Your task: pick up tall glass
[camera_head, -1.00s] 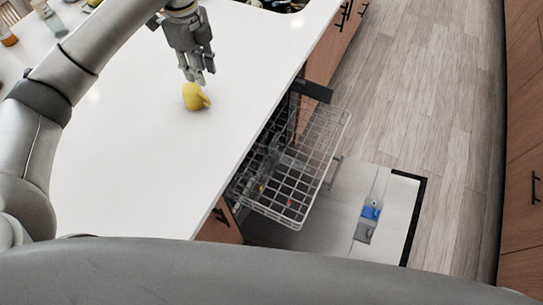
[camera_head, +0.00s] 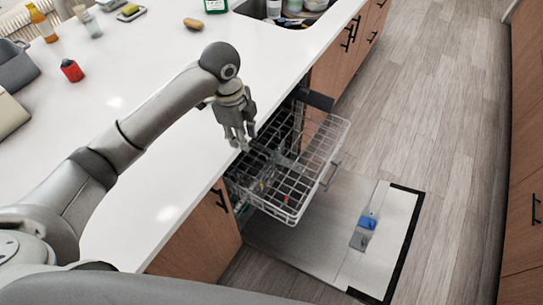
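A clear, glass-like upright vessel (camera_head: 91,27) stands on the white counter at the far upper left in the head view. It is small and blurred, so I cannot tell for sure that it is the tall glass. My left gripper (camera_head: 241,148) points down at the counter's right edge, beside the pulled-out dishwasher rack, far from that vessel. Its fingers are close together, and I cannot tell whether they are shut or hold anything. My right gripper is not in view.
The wire dishwasher rack (camera_head: 318,150) is pulled out above the lowered door (camera_head: 322,232). An orange bottle (camera_head: 42,25), red jar (camera_head: 71,70), grey bin (camera_head: 14,68) and brown oval object (camera_head: 193,24) stand on the counter (camera_head: 140,60). The sink (camera_head: 258,8) holds several dishes.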

